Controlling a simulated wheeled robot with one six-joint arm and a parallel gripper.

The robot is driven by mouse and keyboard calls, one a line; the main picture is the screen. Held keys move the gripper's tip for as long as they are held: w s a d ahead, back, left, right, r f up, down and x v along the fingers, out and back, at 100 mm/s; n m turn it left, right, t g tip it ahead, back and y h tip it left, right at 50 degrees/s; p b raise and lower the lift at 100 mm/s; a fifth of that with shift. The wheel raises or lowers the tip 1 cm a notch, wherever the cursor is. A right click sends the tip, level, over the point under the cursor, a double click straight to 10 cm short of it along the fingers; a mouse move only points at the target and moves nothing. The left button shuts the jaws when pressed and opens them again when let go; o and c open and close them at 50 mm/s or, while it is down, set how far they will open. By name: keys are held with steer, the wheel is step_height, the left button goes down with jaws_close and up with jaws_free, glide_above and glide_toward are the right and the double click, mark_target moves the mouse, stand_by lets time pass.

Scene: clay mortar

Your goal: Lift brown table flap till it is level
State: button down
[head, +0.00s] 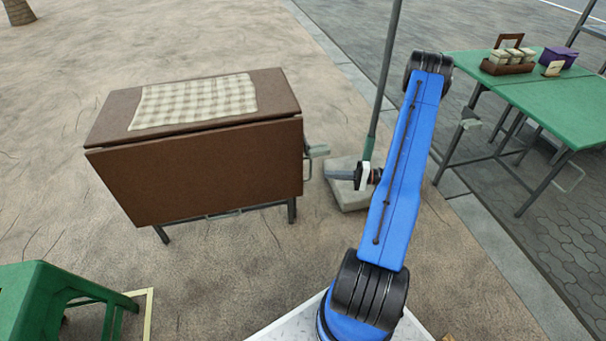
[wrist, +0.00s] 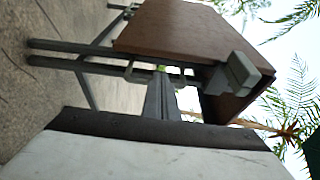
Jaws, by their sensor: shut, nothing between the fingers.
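The brown table (head: 275,92) stands left of centre in the head view. Its brown flap (head: 205,172) hangs down, tilted, along the near side of the top. A brown panel, seemingly the flap (wrist: 175,30), shows sideways in the wrist view. A grey bracket (head: 317,150) sticks out at the table's right end; it also shows in the wrist view (wrist: 238,75). My gripper (head: 329,175) is shut and empty, pointing left, just right of the flap and apart from it. Its fingers (wrist: 161,80) point toward the table's underframe in the wrist view.
A checked cloth (head: 195,100) lies on the top. A pole in a pale base (head: 350,197) stands close behind my gripper. A green table (head: 545,105) with a caddy is at right, a green stool (head: 35,300) at lower left. Ground before the flap is clear.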

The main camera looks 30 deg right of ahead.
steer(key=x, duration=1)
stand_by(0.3)
